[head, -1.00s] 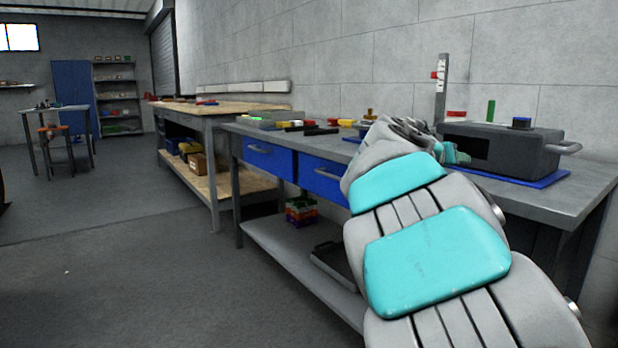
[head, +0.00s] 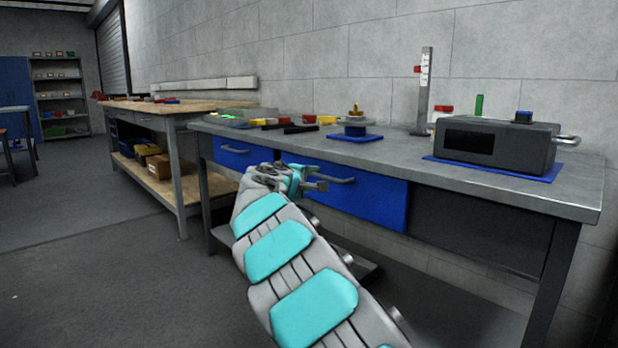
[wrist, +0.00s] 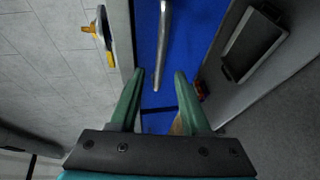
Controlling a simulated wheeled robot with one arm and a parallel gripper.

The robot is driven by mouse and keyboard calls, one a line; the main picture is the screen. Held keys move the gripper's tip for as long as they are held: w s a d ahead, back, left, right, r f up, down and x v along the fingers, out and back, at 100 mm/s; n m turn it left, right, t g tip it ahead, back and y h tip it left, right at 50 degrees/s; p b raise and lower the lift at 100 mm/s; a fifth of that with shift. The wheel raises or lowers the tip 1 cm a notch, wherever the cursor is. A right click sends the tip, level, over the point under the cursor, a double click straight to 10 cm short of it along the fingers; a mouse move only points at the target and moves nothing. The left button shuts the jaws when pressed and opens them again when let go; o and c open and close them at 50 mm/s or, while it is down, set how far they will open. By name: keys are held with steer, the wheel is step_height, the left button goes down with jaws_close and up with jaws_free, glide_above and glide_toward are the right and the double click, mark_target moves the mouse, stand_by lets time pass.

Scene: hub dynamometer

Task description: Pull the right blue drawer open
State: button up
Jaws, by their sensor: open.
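The right blue drawer (head: 378,200) is in the bench's front, and its front looks flush with the bench. Its grey bar handle (head: 338,180) shows at the top of the front. My gripper (head: 318,183) is open in front of this drawer, near the handle's left part. In the wrist view the blue drawer front (wrist: 199,30) lies ahead, and the silver handle (wrist: 163,40) runs lengthwise to a point between my two open fingertips (wrist: 159,73). I cannot tell how deep the handle sits between the fingers. No contact is visible.
The left blue drawer (head: 240,154) sits beside it, partly behind my arm. The grey bench top (head: 400,160) carries a dark box-shaped device (head: 497,143) on a blue mat and several small parts. A dark tray (wrist: 252,42) lies on the lower shelf. Floor in front is clear.

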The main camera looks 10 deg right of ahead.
mark_target(321, 177)
steer(key=shift+x, duration=3.35)
steer(key=shift+d, duration=0.1)
steer(key=shift+c, duration=0.2)
jaws_close()
